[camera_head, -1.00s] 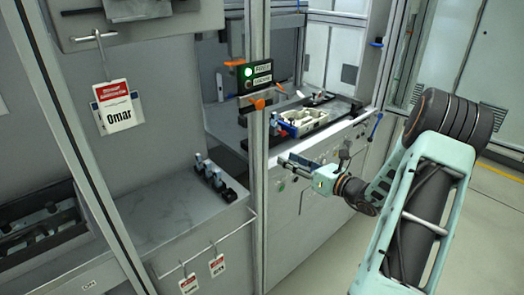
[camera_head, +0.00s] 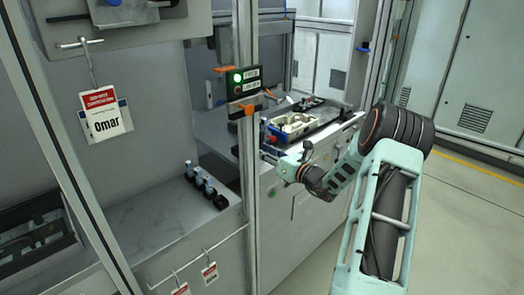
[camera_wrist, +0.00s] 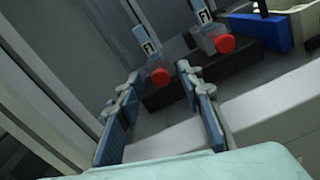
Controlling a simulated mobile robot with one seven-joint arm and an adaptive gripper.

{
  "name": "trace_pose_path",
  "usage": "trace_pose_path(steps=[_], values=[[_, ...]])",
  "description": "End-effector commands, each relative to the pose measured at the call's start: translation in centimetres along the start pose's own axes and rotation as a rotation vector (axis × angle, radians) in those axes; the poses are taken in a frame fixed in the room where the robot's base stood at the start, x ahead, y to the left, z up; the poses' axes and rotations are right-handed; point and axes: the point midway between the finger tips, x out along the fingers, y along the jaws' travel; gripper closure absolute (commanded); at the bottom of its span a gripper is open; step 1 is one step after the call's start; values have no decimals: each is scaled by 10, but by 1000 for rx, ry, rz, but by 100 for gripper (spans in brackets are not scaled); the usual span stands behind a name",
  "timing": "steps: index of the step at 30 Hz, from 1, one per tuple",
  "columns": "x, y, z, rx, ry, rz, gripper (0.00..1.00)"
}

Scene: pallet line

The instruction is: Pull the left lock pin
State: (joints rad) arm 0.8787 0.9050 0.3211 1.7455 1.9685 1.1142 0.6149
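Two lock pins with red round knobs show in the wrist view, each on a grey block with a blue-grey labelled plate behind. The left lock pin (camera_wrist: 160,77) is lower and nearer; the right lock pin (camera_wrist: 225,44) is further up and right. My gripper (camera_wrist: 158,84) is open, with its two fingertips on either side of the left knob in the picture. I cannot tell whether the knob is between the fingers or just beyond them; no grip shows. In the head view my gripper (camera_head: 272,157) is at the bench front, near a small red knob.
A blue and white parts tray (camera_head: 290,126) sits on the bench behind the pins. A metal post (camera_head: 247,190) with a green-lit button box (camera_head: 243,82) stands left of my gripper. A grey counter (camera_head: 170,222) with several small clamps lies further left. Open floor is at the right.

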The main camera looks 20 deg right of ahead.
Motion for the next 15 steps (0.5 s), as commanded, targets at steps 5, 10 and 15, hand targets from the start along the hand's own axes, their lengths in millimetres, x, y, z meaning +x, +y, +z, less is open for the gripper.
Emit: trace_pose_path(steps=[5, 10, 15], values=[[0, 0, 0, 0, 0, 0, 66], [0, 0, 0, 0, 0, 0, 81], [0, 0, 0, 0, 0, 0, 100]])
